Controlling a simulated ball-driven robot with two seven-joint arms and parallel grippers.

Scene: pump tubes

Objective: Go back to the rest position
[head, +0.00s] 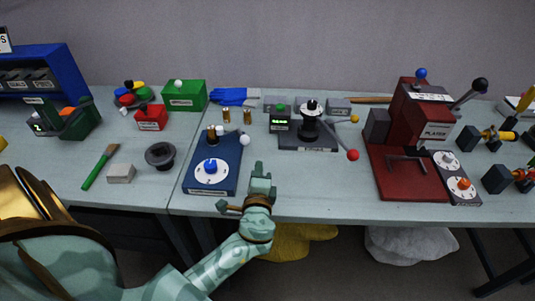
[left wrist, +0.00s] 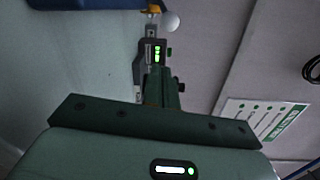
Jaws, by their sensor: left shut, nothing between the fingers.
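My left gripper (head: 260,178) is pale green and comes in from the lower left in the head view. It is shut and empty, over the front edge of the table, just right of the blue device (head: 222,185). It looks clear of the tools. In the left wrist view, the dark green gripper parts (left wrist: 160,90) point up the picture towards a white ball knob (left wrist: 170,22). My right gripper is not in the head view.
The grey table (head: 310,198) runs across the view. A dial device with a red-knobbed lever (head: 353,155) and a dark red press (head: 410,185) stand to the right. A green brush (head: 98,168), a grey block (head: 121,173) and a black funnel-like part (head: 160,154) lie left.

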